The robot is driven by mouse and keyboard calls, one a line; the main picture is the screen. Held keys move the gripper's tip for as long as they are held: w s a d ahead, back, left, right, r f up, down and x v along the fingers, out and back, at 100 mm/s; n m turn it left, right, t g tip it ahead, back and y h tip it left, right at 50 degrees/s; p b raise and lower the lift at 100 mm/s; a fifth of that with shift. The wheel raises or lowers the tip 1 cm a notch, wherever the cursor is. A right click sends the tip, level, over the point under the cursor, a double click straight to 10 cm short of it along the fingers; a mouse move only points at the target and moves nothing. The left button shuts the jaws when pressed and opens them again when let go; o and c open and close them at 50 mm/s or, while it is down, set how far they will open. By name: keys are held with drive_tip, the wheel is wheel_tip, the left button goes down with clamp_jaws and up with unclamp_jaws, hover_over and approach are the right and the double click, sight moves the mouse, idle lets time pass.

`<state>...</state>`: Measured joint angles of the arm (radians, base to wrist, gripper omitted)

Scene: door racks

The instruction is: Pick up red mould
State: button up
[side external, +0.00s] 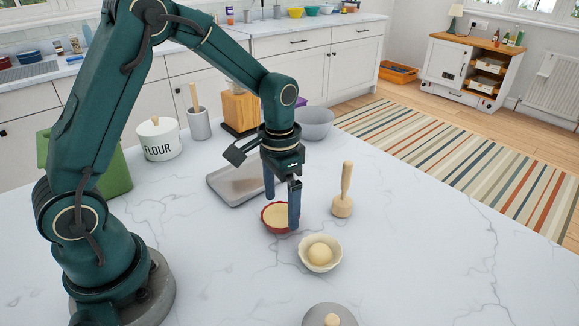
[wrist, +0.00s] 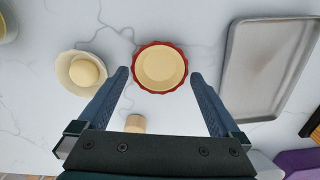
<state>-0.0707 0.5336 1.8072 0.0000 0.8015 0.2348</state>
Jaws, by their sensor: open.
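The red mould (side external: 271,215) is a small round dish with a fluted red rim and a cream inside, standing on the white marble counter. In the wrist view the red mould (wrist: 160,67) lies at the top centre, just beyond the fingertips and between their lines. My gripper (side external: 282,205) is open and points down at the mould, with one finger in front of it and hiding part of its right side. In the wrist view my gripper (wrist: 160,75) shows both fingers spread wide with nothing between the tips.
A cream fluted bowl with a dough ball (side external: 320,253) stands close by; a wooden masher (side external: 343,195) stands to the right. A grey tray (side external: 225,187) lies behind the mould. A grey lid with a knob (side external: 329,316) is at the front edge. The counter's right side is clear.

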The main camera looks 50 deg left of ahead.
drive_tip(key=shift+f, duration=0.95)
drive_tip(key=c, duration=1.3)
drive_tip(key=shift+o, duration=0.2)
